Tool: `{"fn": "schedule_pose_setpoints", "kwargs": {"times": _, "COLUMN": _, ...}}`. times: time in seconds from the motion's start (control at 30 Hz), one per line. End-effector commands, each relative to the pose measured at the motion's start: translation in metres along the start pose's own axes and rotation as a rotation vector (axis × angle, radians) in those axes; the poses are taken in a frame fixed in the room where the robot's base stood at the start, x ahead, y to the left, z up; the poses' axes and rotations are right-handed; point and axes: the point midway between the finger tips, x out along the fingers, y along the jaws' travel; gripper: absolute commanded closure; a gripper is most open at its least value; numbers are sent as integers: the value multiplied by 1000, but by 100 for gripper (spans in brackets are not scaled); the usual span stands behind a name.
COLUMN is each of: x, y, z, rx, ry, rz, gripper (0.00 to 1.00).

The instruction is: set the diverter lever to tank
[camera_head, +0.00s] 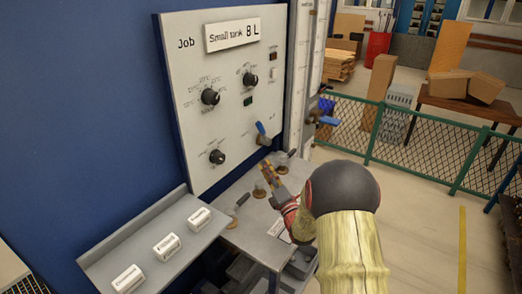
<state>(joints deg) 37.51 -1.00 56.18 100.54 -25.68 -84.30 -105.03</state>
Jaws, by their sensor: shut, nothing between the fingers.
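A lever with a blue handle (262,130) is mounted low on the right side of the white panel (200,112). Its handle tilts up and slightly left; any position labels beside it are too small to read. I cannot tell for certain that this is the diverter lever. My gripper (267,172) is shut and empty. In the picture it is below the blue handle, over the grey bench, and appears apart from the lever. My arm covers part of the bench's right side.
The panel carries a "Small tank 8 L" sign (232,35) and black knobs (210,97). Dark-handled fittings (239,203) stand on the bench (252,240). A sloped shelf (150,245) holds white labelled blocks. A blue-handled fitting (326,110) is by the post at right.

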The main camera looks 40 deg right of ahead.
Motion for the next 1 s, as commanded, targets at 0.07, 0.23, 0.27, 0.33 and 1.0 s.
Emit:
{"fn": "schedule_pose_setpoints", "kwargs": {"times": 0.07, "x": 8, "y": -1, "z": -1, "rx": 0, "ry": 2, "rz": 1, "gripper": 100}}
{"fn": "schedule_pose_setpoints", "kwargs": {"times": 0.23, "x": 38, "y": -1, "z": -2, "rx": 1, "ry": 1, "rz": 3, "gripper": 100}}
{"fn": "schedule_pose_setpoints", "kwargs": {"times": 0.27, "x": 44, "y": -1, "z": -2, "rx": 1, "ry": 2, "rz": 3, "gripper": 100}}
{"fn": "schedule_pose_setpoints", "kwargs": {"times": 0.33, "x": 58, "y": -1, "z": -2, "rx": 1, "ry": 1, "rz": 2, "gripper": 100}}
{"fn": "schedule_pose_setpoints", "kwargs": {"times": 1.0, "x": 124, "y": 0, "z": 29, "rx": 1, "ry": -1, "rz": 0, "gripper": 100}}
